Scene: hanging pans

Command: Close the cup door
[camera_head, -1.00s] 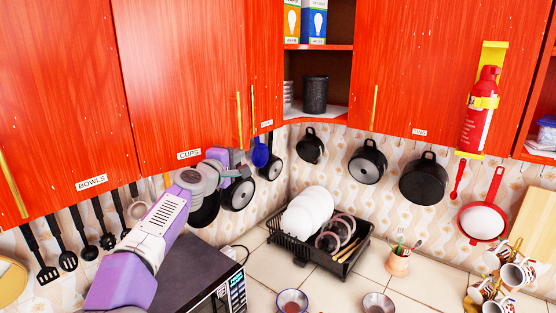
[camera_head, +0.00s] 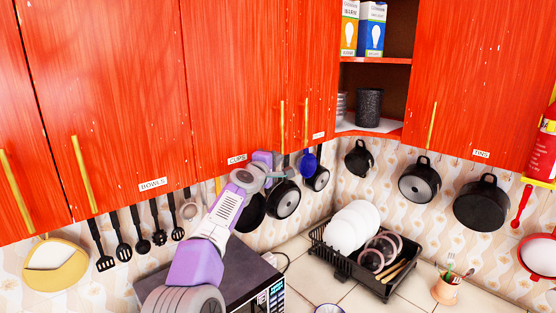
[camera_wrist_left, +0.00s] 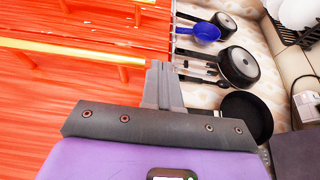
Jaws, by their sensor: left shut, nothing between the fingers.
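The cup door (camera_head: 232,80), a red wooden panel labelled CUPS, is in the upper middle of the head view. It looks flush or nearly flush with its neighbours; a small gap cannot be told. Its yellow bar handle (camera_head: 282,126) is near its lower right edge. My left gripper (camera_head: 278,164) is just under the door's lower right corner, below the handle. In the left wrist view its grey fingers (camera_wrist_left: 163,82) are shut and empty, beside the end of a yellow handle (camera_wrist_left: 95,54). Contact with the door cannot be told. My right gripper is not in view.
The BOWLS door (camera_head: 110,110) is to the left. Pans (camera_head: 285,198) and a blue ladle (camera_head: 308,163) hang close behind the gripper. A dark microwave (camera_head: 235,280) stands below my left arm. A dish rack (camera_head: 365,270) with plates is on the counter to the right.

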